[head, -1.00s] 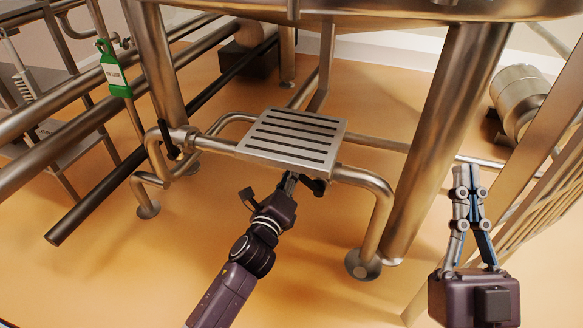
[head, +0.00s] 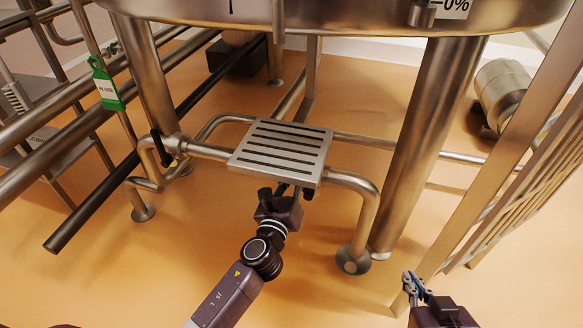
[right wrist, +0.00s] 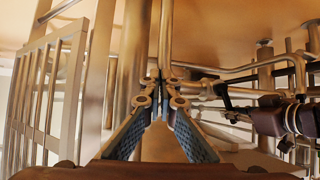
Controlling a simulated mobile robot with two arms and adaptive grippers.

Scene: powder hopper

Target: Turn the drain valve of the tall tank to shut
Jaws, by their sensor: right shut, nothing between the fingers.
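The steel tank's rounded underside (head: 330,18) spans the top of the head view on thick legs. A black lever (head: 165,152) sits on the pipe at the left leg; I cannot tell whether it is the drain valve. My left gripper (head: 285,189) reaches under the slotted plate's front edge; its fingertips are partly hidden, and I cannot tell what they touch. My right gripper (head: 413,282) is shut and empty at the lower right, apart from the pipes. In the right wrist view its closed fingers (right wrist: 161,78) point ahead toward an upright pipe, with my left arm at the right.
The slotted steel plate (head: 281,152) rests over a bent pipe frame (head: 357,190). A green tag (head: 106,85) hangs among pipes at the left. A slatted steel rail (head: 510,185) stands close to my right gripper. The orange floor (head: 130,265) is open at the lower left.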

